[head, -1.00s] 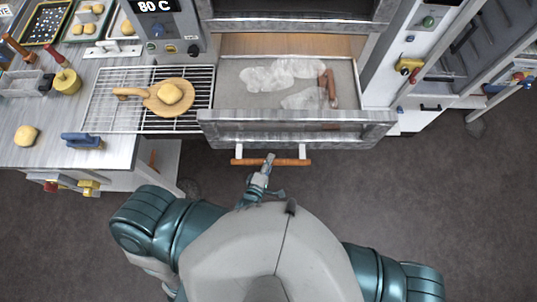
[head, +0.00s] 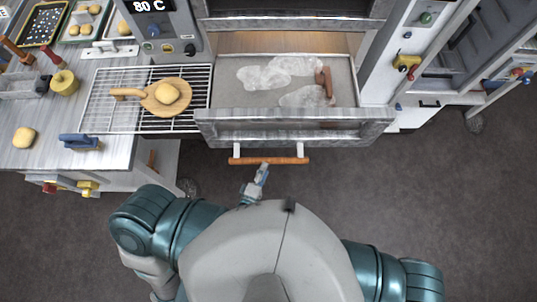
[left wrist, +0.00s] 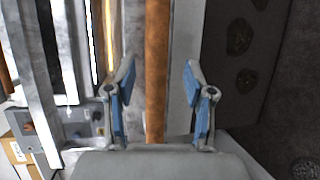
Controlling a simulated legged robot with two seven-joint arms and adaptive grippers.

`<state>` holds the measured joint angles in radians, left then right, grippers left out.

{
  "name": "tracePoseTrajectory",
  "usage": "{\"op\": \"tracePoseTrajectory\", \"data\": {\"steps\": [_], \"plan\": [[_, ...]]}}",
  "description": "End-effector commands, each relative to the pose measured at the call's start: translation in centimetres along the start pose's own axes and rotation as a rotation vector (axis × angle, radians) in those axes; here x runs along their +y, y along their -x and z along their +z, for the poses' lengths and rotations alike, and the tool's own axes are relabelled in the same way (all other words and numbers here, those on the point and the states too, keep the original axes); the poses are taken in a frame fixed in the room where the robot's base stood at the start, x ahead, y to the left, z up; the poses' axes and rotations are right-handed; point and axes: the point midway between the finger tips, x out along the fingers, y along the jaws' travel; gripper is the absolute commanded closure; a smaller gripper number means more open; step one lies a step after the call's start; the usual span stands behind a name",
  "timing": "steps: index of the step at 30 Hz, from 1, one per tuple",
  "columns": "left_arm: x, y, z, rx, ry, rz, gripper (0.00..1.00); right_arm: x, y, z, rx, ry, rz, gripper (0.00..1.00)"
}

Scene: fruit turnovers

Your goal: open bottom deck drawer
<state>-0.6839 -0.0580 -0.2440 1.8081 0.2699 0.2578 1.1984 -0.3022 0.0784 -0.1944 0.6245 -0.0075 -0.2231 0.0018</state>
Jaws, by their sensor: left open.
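The deck drawer (head: 225,95) is pulled out from the oven front, with its top open to view. Its orange bar handle (head: 269,160) runs across the drawer's front on two pale brackets. My left gripper (head: 262,174) is just on my side of the handle, apart from it in the head view. In the left wrist view my left gripper (left wrist: 158,72) is open and empty, and the orange handle (left wrist: 157,40) lines up between its two blue-padded fingers. My right gripper is out of view.
White powdery patches (head: 279,73) and a brown stick-like object (head: 324,79) lie in the drawer. On the left, a wire rack (head: 103,103) carries a wooden paddle (head: 168,107) with a dough ball. The floor (head: 420,200) is clear to the right.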

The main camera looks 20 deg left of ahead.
Motion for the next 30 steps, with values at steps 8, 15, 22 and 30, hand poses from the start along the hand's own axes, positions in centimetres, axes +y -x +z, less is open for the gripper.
{"op": "tracePoseTrajectory", "data": {"steps": [8,15,22,30], "plan": [[-0.1,5.4,0.3,-0.001,-0.002,-0.003,0.46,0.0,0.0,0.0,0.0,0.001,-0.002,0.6],[-0.1,6.8,0.4,0.0,-0.003,-0.002,0.46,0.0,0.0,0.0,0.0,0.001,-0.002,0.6],[-0.1,6.8,0.4,0.0,-0.002,-0.001,0.46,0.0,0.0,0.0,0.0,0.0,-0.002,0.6],[-0.1,6.8,0.4,0.0,-0.003,-0.001,0.46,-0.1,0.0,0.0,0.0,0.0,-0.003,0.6]]}}
